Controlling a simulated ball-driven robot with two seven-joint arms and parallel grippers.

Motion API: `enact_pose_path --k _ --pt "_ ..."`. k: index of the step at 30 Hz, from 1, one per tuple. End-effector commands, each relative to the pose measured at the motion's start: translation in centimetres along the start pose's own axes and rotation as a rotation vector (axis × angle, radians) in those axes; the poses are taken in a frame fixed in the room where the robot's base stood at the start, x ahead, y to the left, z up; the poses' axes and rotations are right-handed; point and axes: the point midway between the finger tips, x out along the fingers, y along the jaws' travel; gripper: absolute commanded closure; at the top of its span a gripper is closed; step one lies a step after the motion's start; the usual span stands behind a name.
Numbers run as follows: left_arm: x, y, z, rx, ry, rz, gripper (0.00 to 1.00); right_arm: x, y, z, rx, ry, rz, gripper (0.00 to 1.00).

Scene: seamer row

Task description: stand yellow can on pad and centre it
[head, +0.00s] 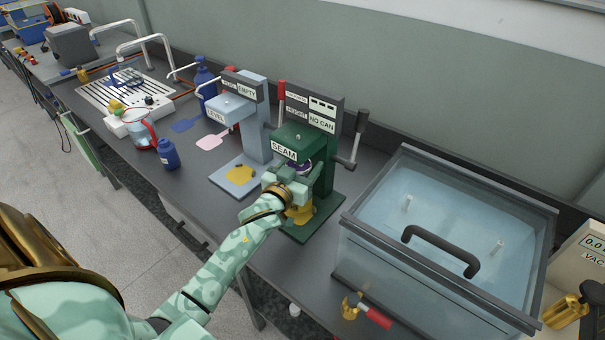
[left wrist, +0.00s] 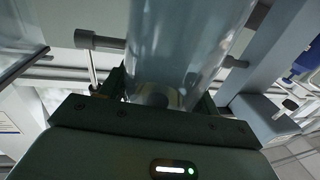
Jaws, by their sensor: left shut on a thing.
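My left gripper (head: 297,186) is under the head of the green seamer (head: 298,136), labelled SEAM. It is shut on a cylinder (left wrist: 185,45), which I take for the can. In the left wrist view this looks glossy and pale grey, not yellow, and fills the space between the jaws (left wrist: 165,95). In the head view my gripper hides most of it. A purple and white bit (head: 303,167) shows just under the seamer head. A yellow patch (head: 301,214), perhaps the pad, shows below my gripper on the green base. Whether the cylinder touches it is hidden. My right gripper is not in view.
A pale blue machine (head: 256,130) with a yellow patch (head: 240,173) on its base stands left. A lidded clear tank (head: 440,250) stands close right. A lever (head: 358,140) sticks out beside the seamer. A red-handled tool (head: 372,314) lies in front of the tank.

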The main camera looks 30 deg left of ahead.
Motion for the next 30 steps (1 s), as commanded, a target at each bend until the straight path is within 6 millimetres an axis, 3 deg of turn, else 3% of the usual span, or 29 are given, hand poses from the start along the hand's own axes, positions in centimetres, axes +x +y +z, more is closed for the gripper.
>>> enact_pose_path --k 3,14,15,17,27,30 --pt "0.0 0.0 2.2 -0.002 -0.001 0.000 0.99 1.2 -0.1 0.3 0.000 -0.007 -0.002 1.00" --pt "0.0 0.0 2.4 -0.002 0.002 0.001 0.99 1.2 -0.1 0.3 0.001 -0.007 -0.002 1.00" --pt "-0.1 0.0 2.5 -0.001 -0.002 0.000 0.32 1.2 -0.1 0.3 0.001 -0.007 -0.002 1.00" --pt "-0.1 0.0 2.5 -0.001 -0.001 0.000 0.16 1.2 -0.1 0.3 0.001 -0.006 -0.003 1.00" --pt "-0.1 0.0 2.0 0.000 -0.001 0.000 0.16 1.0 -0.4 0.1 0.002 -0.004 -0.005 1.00" --pt "-1.5 0.1 2.1 -0.002 -0.003 0.001 0.16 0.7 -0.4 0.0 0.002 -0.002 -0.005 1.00"
